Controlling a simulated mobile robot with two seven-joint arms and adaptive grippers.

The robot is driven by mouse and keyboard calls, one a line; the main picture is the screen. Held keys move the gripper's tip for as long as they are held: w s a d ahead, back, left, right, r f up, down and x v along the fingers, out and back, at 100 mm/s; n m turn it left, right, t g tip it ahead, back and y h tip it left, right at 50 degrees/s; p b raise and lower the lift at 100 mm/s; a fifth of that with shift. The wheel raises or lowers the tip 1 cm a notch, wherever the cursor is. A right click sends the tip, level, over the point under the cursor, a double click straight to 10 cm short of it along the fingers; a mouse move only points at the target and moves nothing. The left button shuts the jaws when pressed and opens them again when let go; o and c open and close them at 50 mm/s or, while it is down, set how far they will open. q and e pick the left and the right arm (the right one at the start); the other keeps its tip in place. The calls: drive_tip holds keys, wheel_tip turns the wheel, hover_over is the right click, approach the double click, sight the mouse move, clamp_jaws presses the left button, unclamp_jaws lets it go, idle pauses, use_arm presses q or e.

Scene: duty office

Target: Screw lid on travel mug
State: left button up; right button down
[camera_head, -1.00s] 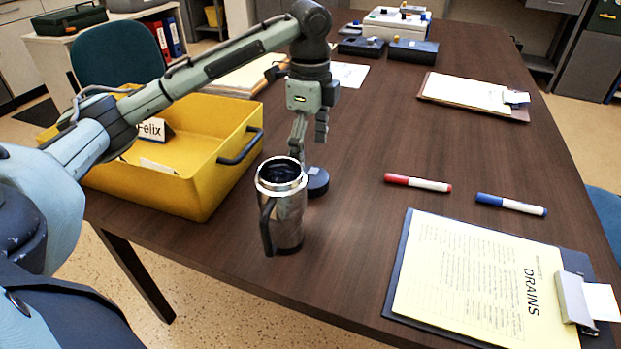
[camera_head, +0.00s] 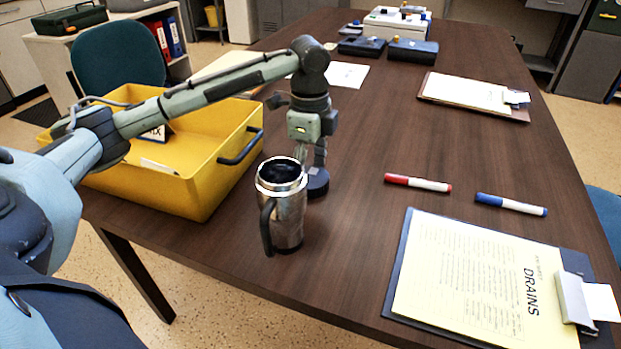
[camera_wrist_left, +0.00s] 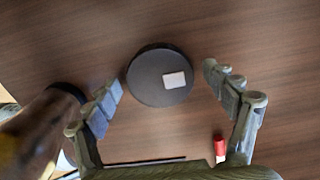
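The travel mug (camera_head: 288,218) stands upright on the table, steel with a dark handle at its left. Its top is open and looks dark inside. The lid (camera_head: 318,183) is a dark round disc lying on the table just behind and right of the mug. In the left wrist view the lid (camera_wrist_left: 160,77) shows a pale rectangle on top. My left gripper (camera_head: 311,162) is above the lid, pointing down. In the left wrist view its fingers (camera_wrist_left: 163,83) are spread on either side of the lid, apart from it. The mug (camera_wrist_left: 42,130) shows blurred at left there. My right gripper is not in view.
A yellow tray (camera_head: 205,190) with a name card stands left of the mug. Red (camera_head: 418,183) and blue (camera_head: 511,204) markers and a clipboard (camera_head: 398,262) lie to the right. The table between the lid and the markers is clear.

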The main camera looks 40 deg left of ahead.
sight(310, 176)
use_arm(q)
drive_tip(key=c, duration=0.9)
drive_tip(key=shift+r, duration=5)
